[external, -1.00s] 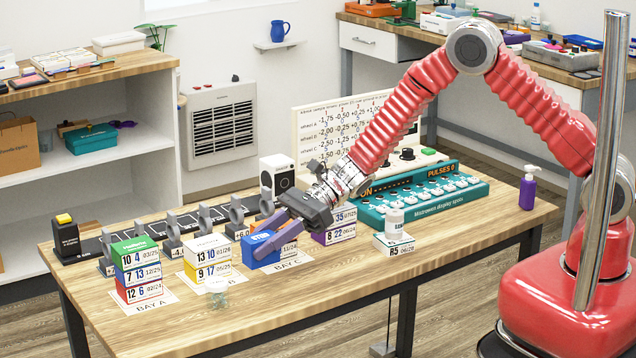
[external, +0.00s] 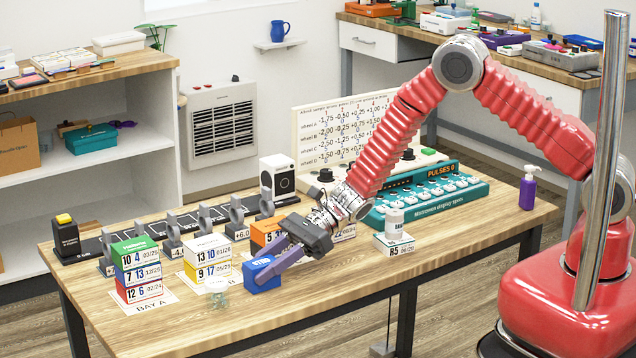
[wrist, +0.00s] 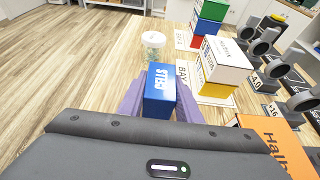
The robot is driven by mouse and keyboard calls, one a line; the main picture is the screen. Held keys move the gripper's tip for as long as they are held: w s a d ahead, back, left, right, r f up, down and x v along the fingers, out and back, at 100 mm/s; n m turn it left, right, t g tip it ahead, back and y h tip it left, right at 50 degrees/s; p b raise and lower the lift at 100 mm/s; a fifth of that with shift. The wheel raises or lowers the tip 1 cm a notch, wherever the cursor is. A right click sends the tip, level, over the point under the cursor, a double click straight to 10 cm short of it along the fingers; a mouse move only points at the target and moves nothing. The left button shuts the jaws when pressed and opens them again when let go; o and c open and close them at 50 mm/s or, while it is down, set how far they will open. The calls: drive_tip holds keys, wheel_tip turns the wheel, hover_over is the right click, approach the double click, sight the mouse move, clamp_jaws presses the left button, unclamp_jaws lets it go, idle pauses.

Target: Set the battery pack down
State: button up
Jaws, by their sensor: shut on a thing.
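The battery pack, a blue box with white lettering (external: 261,271), is over the table in front of the orange-topped box. My gripper (external: 267,274) has purple fingers and is shut on it. In the wrist view the blue box (wrist: 159,92) sits between both fingers, one on each side. I cannot tell whether its underside touches the table, as the fingers hide part of it.
The orange box (external: 264,233) stands close behind. A small clear jar with a white lid (external: 218,286) is just left of the blue box. White-and-yellow boxes (external: 208,259) and a coloured stack (external: 138,272) stand farther left. The tabletop (external: 340,270) to the right is bare.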

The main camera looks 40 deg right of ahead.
drive_tip(key=o, duration=1.1)
drive_tip(key=v, duration=1.2)
idle(0.4)
